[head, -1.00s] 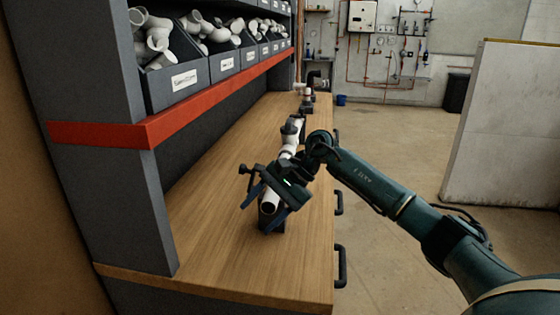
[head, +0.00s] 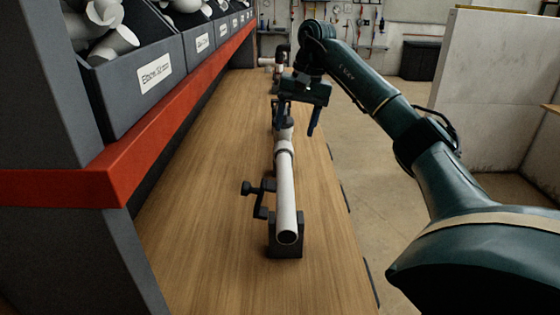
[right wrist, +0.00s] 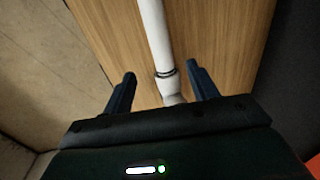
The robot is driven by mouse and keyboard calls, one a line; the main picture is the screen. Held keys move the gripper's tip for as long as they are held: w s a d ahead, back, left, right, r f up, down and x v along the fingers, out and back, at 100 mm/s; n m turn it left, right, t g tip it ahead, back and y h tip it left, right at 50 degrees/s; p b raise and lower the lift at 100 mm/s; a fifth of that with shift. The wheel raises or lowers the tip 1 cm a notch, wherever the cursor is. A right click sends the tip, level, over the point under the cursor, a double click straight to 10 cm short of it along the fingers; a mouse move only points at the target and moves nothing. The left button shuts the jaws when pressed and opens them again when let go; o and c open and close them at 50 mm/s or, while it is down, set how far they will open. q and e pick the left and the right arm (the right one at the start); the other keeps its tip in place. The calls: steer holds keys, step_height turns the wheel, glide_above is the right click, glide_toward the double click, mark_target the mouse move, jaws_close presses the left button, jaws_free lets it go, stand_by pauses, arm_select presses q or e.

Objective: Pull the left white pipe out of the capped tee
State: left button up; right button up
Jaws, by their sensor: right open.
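A white pipe (head: 286,190) lies along the bench, its open near end resting in a dark cradle (head: 286,248) with a black clamp handle beside it. Its far end meets a white fitting (head: 284,133) with a dark ring at the joint. My right gripper (head: 295,128) is open above the fitting, one finger on each side as seen. In the right wrist view, the pipe (right wrist: 155,30) runs up from the fitting (right wrist: 170,88), which shows between the open fingers (right wrist: 160,70). The gripper hides the fitting's far side, and I cannot make out the cap. My left gripper is not in view.
Grey bins (head: 140,80) of white fittings stand on a red-edged shelf (head: 165,120) at the left. More pipework (head: 281,60) stands farther back on the wooden bench (head: 200,215). Bare bench lies left of the pipe; floor lies to the right.

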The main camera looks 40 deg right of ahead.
mark_target(286, 163)
steer(key=f, duration=0.3)
steer(key=w+a+f, duration=0.1)
steer(key=f, duration=0.7)
steer(key=shift+w+a+f, duration=0.15)
steer(key=shift+w+a, duration=0.1)
steer(key=shift+a, duration=0.1)
jaws_close()
